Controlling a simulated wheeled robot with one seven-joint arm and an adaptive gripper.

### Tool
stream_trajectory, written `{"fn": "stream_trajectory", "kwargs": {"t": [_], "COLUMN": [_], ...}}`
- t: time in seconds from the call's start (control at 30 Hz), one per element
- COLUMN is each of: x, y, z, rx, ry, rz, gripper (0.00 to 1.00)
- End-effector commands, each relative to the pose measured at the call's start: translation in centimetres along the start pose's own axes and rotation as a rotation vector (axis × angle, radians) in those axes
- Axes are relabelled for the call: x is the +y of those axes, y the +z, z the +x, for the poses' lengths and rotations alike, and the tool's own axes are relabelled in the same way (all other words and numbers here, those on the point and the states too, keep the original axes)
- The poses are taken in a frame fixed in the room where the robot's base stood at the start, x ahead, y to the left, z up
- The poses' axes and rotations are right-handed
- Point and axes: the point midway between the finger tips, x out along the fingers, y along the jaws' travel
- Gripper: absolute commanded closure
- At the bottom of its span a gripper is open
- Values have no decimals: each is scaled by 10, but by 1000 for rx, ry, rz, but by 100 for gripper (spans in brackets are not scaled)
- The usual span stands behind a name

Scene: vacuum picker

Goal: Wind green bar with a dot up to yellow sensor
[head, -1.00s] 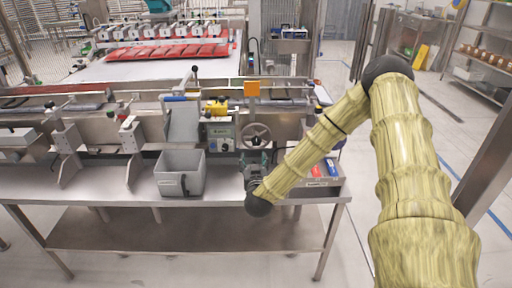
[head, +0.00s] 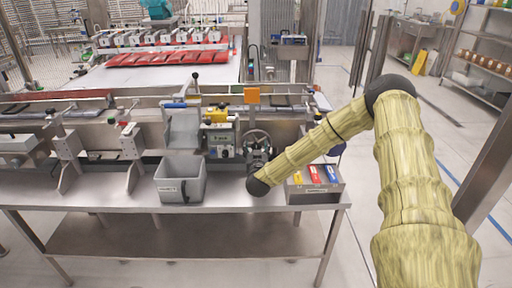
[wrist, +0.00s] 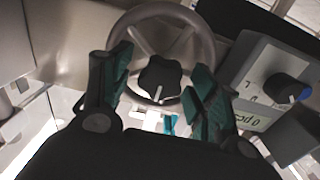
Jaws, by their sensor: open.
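A grey spoked handwheel (head: 256,139) stands at the right end of the machine's front. In the wrist view the handwheel (wrist: 204,45) has a black lobed knob (wrist: 163,80) in front of it. My gripper (wrist: 162,62) is open, with one teal finger on each side of the knob; I cannot tell whether they touch it. In the head view my gripper (head: 258,158) is dark and partly hidden by my wrist, just below the handwheel. A yellow part (head: 216,115) sits above the control box; I cannot tell whether it is the sensor. I cannot make out a green bar with a dot.
A control box (head: 222,138) with a blue knob is left of the handwheel; the knob (wrist: 285,88) is close right in the wrist view. A grey bin (head: 180,180) and a tray (head: 318,192) with yellow, red and blue items stand on the steel table (head: 110,190).

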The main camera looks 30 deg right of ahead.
Motion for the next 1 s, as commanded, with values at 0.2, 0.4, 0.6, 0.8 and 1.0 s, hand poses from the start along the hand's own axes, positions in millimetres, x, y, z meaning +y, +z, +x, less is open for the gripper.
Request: {"fn": "stream_trajectory", "kwargs": {"t": [0.2,0.4,0.6,0.8,1.0], "x": [0,0,0,-1,0], "y": [0,0,0,-1,-1], "z": [6,5,5,5,6], "rx": [1,1,1,2,3], "ry": [1,0,1,0,0], "rz": [0,0,0,2,36], "gripper": [40,43,80,86,86]}}
